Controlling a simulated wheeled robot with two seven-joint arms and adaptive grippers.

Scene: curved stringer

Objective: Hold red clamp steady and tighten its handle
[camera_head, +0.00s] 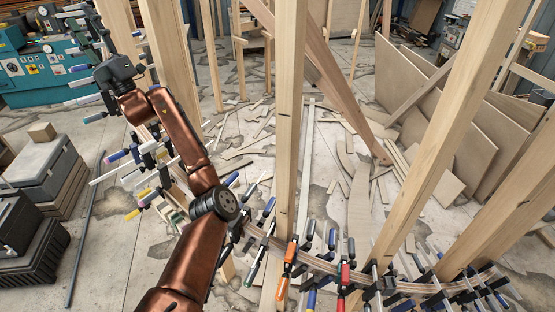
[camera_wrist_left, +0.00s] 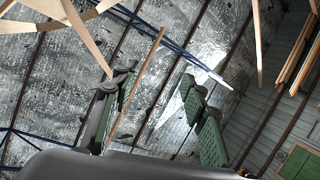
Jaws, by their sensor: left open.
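The red clamp (camera_head: 345,278) stands upright on the curved wooden stringer (camera_head: 315,262) at the bottom centre of the head view, with its red handle facing me. Its lower end is close to the picture's bottom edge. My left gripper (camera_head: 68,20) is raised at the upper left of the head view, far from the red clamp. In the left wrist view its two green-padded fingers (camera_wrist_left: 158,85) are spread apart with nothing between them, pointing toward the ceiling. My right gripper is not in view.
An orange-handled clamp (camera_head: 288,258) stands left of the red one, and several blue-handled clamps line the stringer. Upright wooden posts (camera_head: 289,120) rise around it. Grey cases (camera_head: 45,165) stand at left, with a teal machine (camera_head: 38,72) behind. Wood scraps litter the floor.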

